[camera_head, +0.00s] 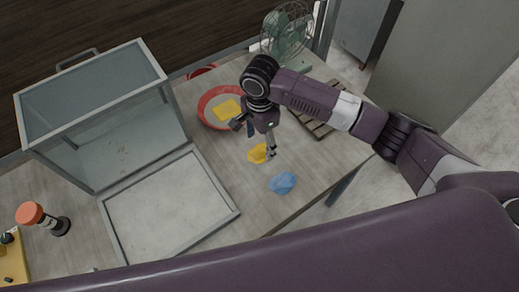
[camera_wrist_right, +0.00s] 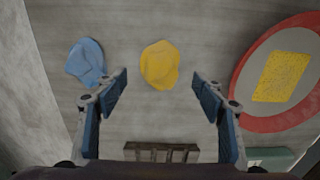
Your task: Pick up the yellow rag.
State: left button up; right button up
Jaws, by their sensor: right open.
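The yellow rag (camera_head: 258,154) lies crumpled on the wooden table, left of a blue rag (camera_head: 283,183). In the right wrist view the yellow rag (camera_wrist_right: 160,65) shows whole, beyond and between my open fingertips. My right gripper (camera_head: 270,150) hangs above the table beside the yellow rag and covers part of its right side in the head view. In the wrist view the right gripper (camera_wrist_right: 160,88) is open, with nothing between its fingers. My left gripper is not in view.
A red-rimmed bowl (camera_head: 203,108) holding a yellow sponge-like piece (camera_head: 227,111) stands behind the rag. A slatted wooden rack (camera_head: 318,122) and a green fan (camera_head: 287,38) are at the back right. The table's front edge is near the blue rag.

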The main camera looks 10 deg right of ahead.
aim_at(260, 150)
notch_tip(260, 150, down, 4)
jog(key=shift+r+p, duration=0.15)
jog(key=shift+p, duration=0.25)
jog(key=shift+f, duration=0.2)
jog(key=c, duration=0.4)
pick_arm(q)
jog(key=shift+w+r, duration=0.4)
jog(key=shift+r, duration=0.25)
pick_arm(e)
jog(key=c, duration=0.8)
